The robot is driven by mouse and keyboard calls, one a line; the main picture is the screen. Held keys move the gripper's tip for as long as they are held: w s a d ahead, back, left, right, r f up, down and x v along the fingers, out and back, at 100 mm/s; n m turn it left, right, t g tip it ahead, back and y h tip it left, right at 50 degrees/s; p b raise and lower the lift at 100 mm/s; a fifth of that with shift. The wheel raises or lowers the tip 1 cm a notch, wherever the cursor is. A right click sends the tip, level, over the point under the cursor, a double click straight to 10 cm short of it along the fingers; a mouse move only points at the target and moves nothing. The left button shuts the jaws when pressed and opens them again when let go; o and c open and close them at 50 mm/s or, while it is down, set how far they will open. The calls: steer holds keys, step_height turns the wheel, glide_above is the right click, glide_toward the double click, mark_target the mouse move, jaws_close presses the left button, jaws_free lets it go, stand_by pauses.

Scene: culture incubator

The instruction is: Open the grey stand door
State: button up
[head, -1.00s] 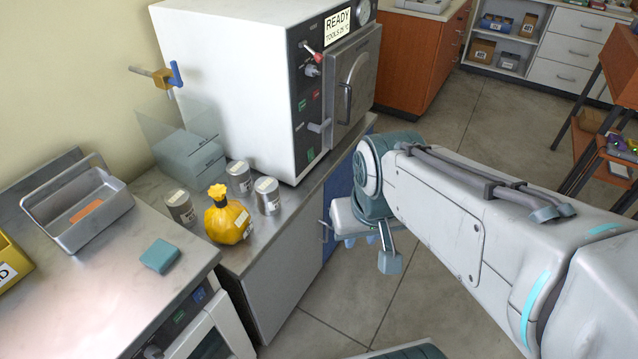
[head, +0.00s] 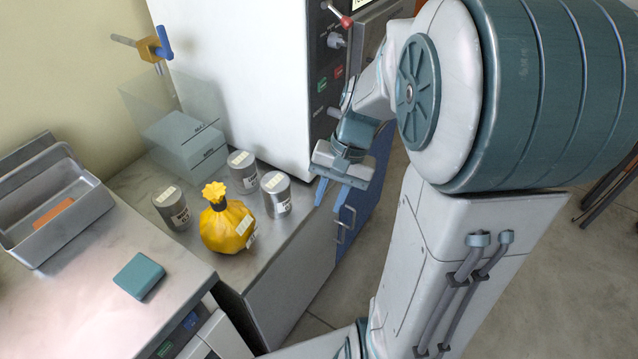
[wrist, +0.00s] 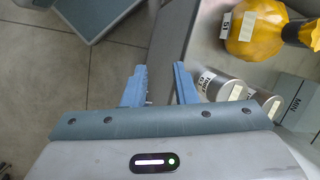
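The grey stand door (head: 285,285) is the front panel at the left of the low stand, below the steel top, and looks shut. A bar handle (head: 338,236) shows near its right edge, beside the blue door (head: 352,205). My gripper (head: 334,194) is above the handles at the stand's front edge, fingers pointing down, and looks apart from the door. In the wrist view my gripper (wrist: 160,78) is open, with an empty gap between the blue fingers. A grey strip (wrist: 172,40) of the stand's front lies beyond them. My arm hides part of the blue door.
The white incubator (head: 235,70) stands on the stand. A yellow bag (head: 226,228) and several metal canisters (head: 276,195) sit on its top near my gripper. A worktop (head: 90,285) with a steel tray (head: 65,215) is at left. The floor (head: 320,320) before the stand shows clear.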

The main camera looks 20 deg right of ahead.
steer(key=w+d+f+m+t+y+b, duration=0.25)
steer(key=d+f+m+b, duration=0.25)
steer(key=f, duration=0.7)
steer(key=w+d+f+m+t+y+b, duration=0.2)
steer(key=w+d+f+m+y+b, duration=0.3)
steer(key=f, duration=0.6)
steer(key=w+d+f+m+t+y+b, duration=0.2)
steer(key=w+d+f+m+y+b, duration=0.3)
steer(key=f, duration=0.7)
steer(key=m+t+h+b, duration=0.2)
steer(key=m+t+b, duration=0.3)
steer(key=t, duration=0.1)
glide_toward(342, 242)
steer(key=s+d+r, duration=0.2)
steer(key=d+r, duration=0.1)
steer(key=r, duration=0.2)
steer(key=b+x, duration=0.1)
steer(key=x, duration=0.5)
steer(key=b+x, duration=0.2)
steer(key=x, duration=0.5)
steer(key=shift+w+a+f, duration=0.2)
steer(key=shift+w, duration=0.1)
jaws_close()
